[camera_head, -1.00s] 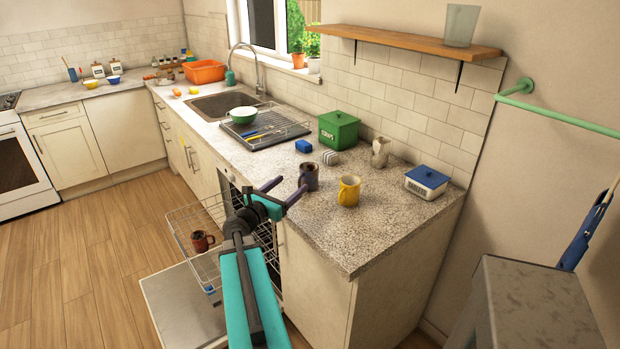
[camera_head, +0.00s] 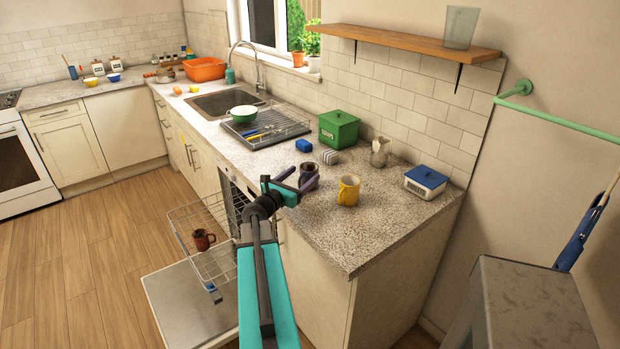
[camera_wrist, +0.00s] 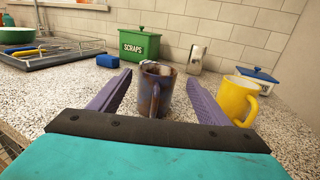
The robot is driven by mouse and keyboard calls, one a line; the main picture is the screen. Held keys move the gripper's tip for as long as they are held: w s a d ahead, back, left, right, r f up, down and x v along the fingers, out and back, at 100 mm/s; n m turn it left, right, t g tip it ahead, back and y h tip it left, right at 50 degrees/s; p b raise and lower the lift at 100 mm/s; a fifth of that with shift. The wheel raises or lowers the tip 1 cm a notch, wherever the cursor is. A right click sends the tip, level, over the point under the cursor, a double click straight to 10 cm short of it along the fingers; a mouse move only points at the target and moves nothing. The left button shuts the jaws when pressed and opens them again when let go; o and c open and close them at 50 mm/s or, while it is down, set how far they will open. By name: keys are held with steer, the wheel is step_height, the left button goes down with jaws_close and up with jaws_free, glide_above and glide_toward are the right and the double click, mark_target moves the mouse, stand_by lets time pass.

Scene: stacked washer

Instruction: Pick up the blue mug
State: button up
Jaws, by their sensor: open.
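A dark mug (camera_head: 310,172), blue-purple with brownish patches, stands upright on the speckled counter and is partly hidden by my gripper in the head view. In the wrist view the mug (camera_wrist: 154,92) shows between my purple fingers, its handle toward the camera. My gripper (camera_head: 297,179) is open and empty at the mug's near side, one finger to each side of it. I cannot tell whether either finger touches it. The gripper (camera_wrist: 158,80) points level across the counter in the wrist view.
A yellow mug (camera_head: 348,190) stands close on the right. Behind are a green scraps box (camera_head: 338,130), a blue sponge (camera_head: 304,146), a metallic jug (camera_head: 380,152) and a blue-lidded box (camera_head: 426,182). The open dishwasher rack (camera_head: 205,240) holds a reddish-brown mug.

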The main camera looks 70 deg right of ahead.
steer(key=shift+d, duration=0.1)
steer(key=shift+p+x, duration=0.85)
steer(key=shift+x, duration=0.4)
steer(key=shift+p+x, duration=0.45)
steer(key=shift+x, duration=0.8)
steer(key=shift+w+r, duration=0.1)
steer(key=c, duration=1.3)
